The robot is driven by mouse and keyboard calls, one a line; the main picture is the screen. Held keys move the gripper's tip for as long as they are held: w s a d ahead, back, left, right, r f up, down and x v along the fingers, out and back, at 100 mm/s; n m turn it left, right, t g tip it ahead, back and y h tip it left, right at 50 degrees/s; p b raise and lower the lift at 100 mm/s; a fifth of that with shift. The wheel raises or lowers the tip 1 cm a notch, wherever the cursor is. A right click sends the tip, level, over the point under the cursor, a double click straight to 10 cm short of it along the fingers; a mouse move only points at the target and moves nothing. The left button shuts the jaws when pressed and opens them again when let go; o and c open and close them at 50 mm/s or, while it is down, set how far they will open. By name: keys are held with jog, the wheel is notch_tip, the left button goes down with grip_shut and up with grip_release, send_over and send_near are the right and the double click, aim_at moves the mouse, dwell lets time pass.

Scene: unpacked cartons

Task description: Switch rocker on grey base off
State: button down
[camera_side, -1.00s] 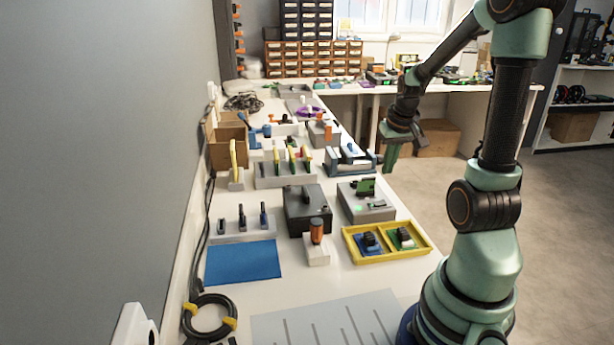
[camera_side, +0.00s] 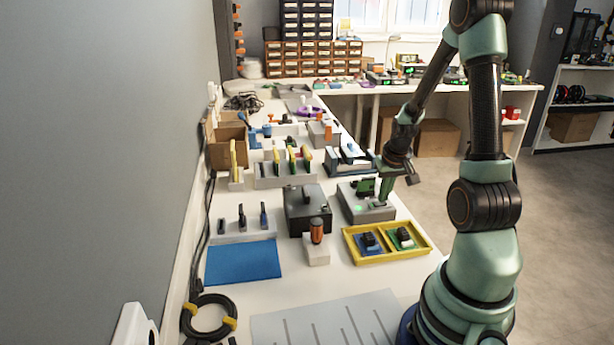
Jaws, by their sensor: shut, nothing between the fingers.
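The grey base (camera_side: 360,217) stands near the right edge of the white table. A dark green upright part (camera_side: 362,187) sits at its back, and a small green light (camera_side: 358,208) glows on its top. My gripper (camera_side: 381,202) is shut and empty, pointing down over the right part of the base top, at the rocker. The fingers cover most of the rocker, so its tilt is hidden. I cannot tell whether the fingertips touch it.
A yellow tray (camera_side: 351,250) with two small devices lies in front of the base. A dark box (camera_side: 306,215) stands to its left, and a blue-grey holder (camera_side: 345,165) behind it. An orange-handled tool (camera_side: 317,231) stands in a white block.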

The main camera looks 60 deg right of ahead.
jog(key=shift+f, duration=0.1)
jog(key=shift+s+d+f, duration=0.1)
jog(key=shift+f, duration=0.1)
jog(key=shift+w+a+r, duration=0.15)
jog(key=shift+w+a, duration=0.4)
jog(key=shift+a, duration=0.05)
dwell(0.3)
